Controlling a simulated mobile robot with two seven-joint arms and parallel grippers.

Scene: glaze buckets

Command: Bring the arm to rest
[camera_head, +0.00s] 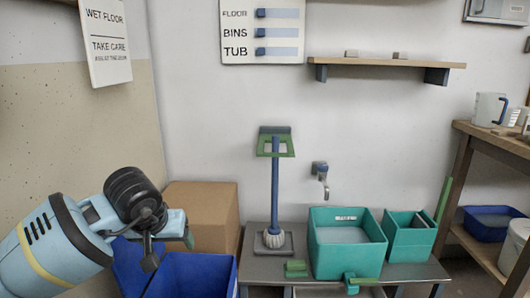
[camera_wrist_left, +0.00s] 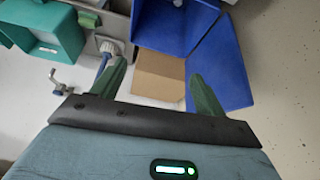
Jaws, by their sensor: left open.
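My left arm comes in from the left in the head view, and its gripper (camera_head: 187,238) is over the blue bins (camera_head: 190,275) at the lower left. In the left wrist view the gripper's two green fingers (camera_wrist_left: 158,85) are spread apart with nothing between them. Beyond them show a cardboard box (camera_wrist_left: 158,75) and the blue bins (camera_wrist_left: 180,22). The fingers look small and partly hidden in the head view. My right gripper is not seen in either view.
A grey bench (camera_head: 270,268) bears a teal tub (camera_head: 345,262), a smaller teal bin (camera_head: 408,243) and a blue-handled stand (camera_head: 275,190). A cardboard box (camera_head: 205,208) stands behind the blue bins. A wooden shelf unit (camera_head: 465,185) is at right. A tap (camera_head: 322,175) juts from the wall.

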